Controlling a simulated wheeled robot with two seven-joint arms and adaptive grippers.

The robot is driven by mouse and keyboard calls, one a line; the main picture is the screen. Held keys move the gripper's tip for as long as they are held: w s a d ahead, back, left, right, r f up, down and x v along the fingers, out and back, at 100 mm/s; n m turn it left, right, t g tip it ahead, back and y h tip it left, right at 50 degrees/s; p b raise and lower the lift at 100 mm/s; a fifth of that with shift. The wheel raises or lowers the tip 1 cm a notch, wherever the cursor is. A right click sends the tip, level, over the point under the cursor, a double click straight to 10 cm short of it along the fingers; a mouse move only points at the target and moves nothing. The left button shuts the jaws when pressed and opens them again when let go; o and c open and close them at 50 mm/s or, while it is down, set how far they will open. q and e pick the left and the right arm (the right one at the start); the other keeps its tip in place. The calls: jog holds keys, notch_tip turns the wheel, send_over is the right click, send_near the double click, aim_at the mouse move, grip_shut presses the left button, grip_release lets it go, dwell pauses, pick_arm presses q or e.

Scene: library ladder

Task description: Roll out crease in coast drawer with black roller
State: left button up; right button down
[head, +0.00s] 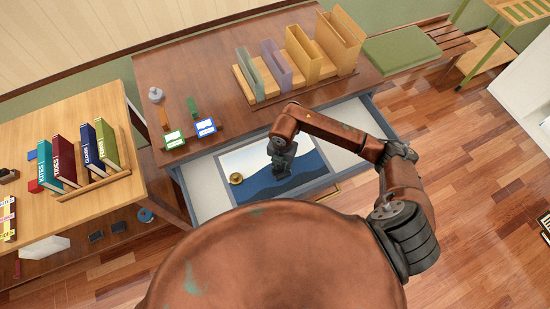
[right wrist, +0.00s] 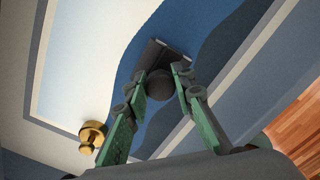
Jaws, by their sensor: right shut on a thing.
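The open drawer (head: 347,117) holds a coast picture (head: 237,161) with a pale upper part and blue wave bands. It also shows in the right wrist view (right wrist: 222,28). My right gripper (head: 283,161) is over the blue bands. In the right wrist view its green fingers (right wrist: 165,93) are closed around the round knob of the black roller (right wrist: 165,52). The roller's dark head is at or just above the picture; I cannot tell if it touches. No crease can be made out. My left gripper is not in view.
A brass knob-like weight (head: 236,179) sits on the picture's left part, and shows in the right wrist view (right wrist: 92,134). Upright dividers (head: 302,55) stand on the desk behind. Green and blue labelled blocks (head: 205,127) are near the drawer's back left. A book table (head: 105,108) stands left.

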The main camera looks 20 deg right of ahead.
jog(key=shift+a, duration=1.25)
notch_tip(320, 180, up, 3)
jog(key=shift+d+f+p, duration=0.1)
jog(key=shift+p, duration=0.85)
jog(key=shift+r+p, duration=2)
jog(key=shift+r, duration=0.75)
